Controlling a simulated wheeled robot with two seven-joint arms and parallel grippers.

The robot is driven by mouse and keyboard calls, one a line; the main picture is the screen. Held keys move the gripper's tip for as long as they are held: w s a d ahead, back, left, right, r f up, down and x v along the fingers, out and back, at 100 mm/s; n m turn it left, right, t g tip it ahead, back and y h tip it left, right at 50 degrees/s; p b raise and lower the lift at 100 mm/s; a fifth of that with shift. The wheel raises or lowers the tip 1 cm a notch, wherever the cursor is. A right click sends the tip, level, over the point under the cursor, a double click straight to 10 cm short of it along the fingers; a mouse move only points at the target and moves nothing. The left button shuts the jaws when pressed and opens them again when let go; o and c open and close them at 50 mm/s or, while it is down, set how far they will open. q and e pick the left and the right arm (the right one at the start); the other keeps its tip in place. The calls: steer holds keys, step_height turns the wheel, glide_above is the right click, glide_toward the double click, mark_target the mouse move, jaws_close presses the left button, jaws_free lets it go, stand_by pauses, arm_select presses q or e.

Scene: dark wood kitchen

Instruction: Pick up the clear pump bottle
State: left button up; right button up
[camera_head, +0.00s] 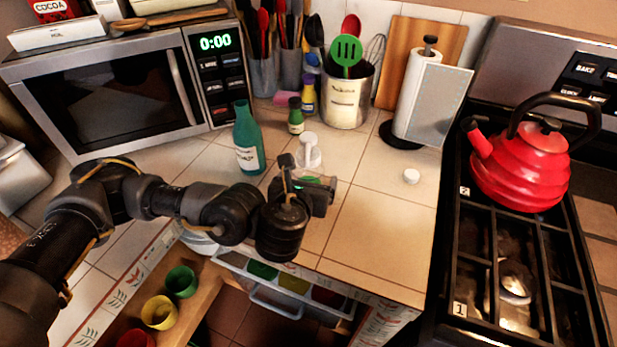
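The clear pump bottle (309,152) stands on the tiled counter in the middle of the head view, with its white pump top up. Its lower part is partly hidden behind my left gripper (307,178). My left arm comes in from the left, and its gripper is right at the near side of the bottle. I cannot tell whether the fingers touch the bottle or how far apart they are. The bottle looks upright on the counter. My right gripper is not in view.
A green bottle (248,140) stands left of the pump bottle. Small bottles (296,116) and a utensil crock (347,97) stand behind. A paper towel holder (419,98) and red kettle (519,165) are right.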

arm_select(q)
steer(key=shift+c, duration=0.5)
steer(key=c, duration=1.1)
steer(key=shift+o, duration=0.2)
steer(key=shift+r, duration=0.1)
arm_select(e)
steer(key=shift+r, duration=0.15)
